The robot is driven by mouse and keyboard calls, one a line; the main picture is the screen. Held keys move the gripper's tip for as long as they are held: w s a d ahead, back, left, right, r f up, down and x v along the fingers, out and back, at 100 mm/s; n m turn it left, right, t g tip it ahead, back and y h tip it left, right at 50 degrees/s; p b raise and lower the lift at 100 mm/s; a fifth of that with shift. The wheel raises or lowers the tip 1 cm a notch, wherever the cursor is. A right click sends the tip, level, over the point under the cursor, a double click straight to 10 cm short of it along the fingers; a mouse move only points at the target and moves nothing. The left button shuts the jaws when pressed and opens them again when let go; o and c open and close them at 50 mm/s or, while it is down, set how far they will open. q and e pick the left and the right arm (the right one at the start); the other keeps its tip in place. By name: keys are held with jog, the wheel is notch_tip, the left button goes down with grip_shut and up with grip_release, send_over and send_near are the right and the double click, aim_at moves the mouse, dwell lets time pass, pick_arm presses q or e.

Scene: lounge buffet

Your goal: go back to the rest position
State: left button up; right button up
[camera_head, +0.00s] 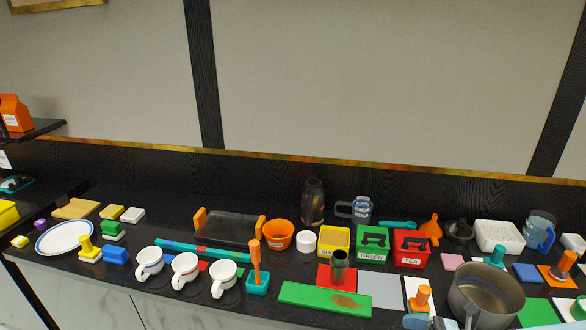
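Neither of my grippers shows in the head view, so I cannot see whether they are open, shut or holding anything. The long black buffet counter (60,265) runs across the lower part of the view, with many items standing on it. No arm of mine can be made out over the counter.
A white plate (65,238) lies at the left; three white cups, the middle one a white cup (185,268), stand along the front. A green board (325,299) lies right of them. A large metal pot (484,296) stands front right. Red tea box (410,248) and other containers crowd the back.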

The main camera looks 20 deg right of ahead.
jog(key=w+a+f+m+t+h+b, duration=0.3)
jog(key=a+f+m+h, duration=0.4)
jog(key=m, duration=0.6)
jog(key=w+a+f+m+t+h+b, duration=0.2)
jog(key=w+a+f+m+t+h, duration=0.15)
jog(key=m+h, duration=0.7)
pick_arm(q)
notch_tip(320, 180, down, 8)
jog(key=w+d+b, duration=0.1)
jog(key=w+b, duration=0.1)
jog(key=b, duration=0.2)
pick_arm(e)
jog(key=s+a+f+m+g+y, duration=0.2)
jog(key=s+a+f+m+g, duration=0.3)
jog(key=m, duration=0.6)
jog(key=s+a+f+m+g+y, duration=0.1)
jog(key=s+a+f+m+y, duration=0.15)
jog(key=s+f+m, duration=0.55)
pick_arm(q)
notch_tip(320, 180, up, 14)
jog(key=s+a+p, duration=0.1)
jog(key=p, duration=1.5)
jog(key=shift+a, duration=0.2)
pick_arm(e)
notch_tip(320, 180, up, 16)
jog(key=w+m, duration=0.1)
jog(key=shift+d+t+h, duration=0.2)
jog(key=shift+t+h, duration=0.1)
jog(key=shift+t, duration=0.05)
